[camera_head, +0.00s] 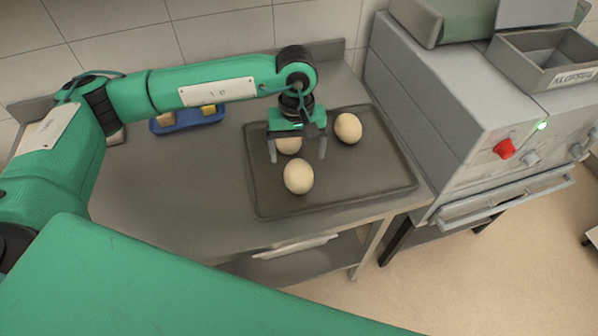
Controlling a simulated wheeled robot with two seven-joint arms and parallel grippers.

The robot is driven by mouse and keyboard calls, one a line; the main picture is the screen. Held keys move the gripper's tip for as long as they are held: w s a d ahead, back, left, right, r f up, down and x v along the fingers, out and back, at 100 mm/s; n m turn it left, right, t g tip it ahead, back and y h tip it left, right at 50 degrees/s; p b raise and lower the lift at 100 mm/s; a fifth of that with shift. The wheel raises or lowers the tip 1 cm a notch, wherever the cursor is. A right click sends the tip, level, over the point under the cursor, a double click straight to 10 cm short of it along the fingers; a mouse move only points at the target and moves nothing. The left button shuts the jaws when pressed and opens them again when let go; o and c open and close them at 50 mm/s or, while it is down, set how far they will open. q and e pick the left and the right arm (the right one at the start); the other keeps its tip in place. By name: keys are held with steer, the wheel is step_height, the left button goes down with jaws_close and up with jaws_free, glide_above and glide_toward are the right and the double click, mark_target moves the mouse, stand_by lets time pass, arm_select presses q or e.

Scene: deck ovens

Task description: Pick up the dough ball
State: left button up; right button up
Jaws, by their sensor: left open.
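Three pale dough balls are on a dark tray (370,190) on the metal table. One dough ball (298,177) is at the front left of the tray, one (348,128) is at the back right, and one (289,146) is at the back, partly hidden by my left gripper. My left gripper (298,156) points down, open, with its two fingers apart on either side of the back dough ball in the picture. I cannot tell how high the fingertips are above the tray. My right gripper is not in view.
A grey deck oven (450,110) with a red knob stands right of the table. A labelled metal bin (545,58) sits on it. A blue tray (187,120) with small pieces lies at the table's back left. The table's front left is clear.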

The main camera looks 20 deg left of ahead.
mark_target(299, 167)
arm_select(q)
step_height(299, 167, down, 3)
steer(key=shift+f, duration=0.1)
steer(key=shift+s+d+f+p, duration=0.1)
steer(key=shift+f+p, duration=0.4)
steer(key=shift+p, duration=0.25)
step_height(299, 167, down, 4)
steer(key=shift+r+p, duration=0.25)
steer(key=shift+p, duration=0.55)
steer(key=shift+f, duration=0.45)
steer(key=shift+c, duration=0.5)
steer(key=c, duration=1.1)
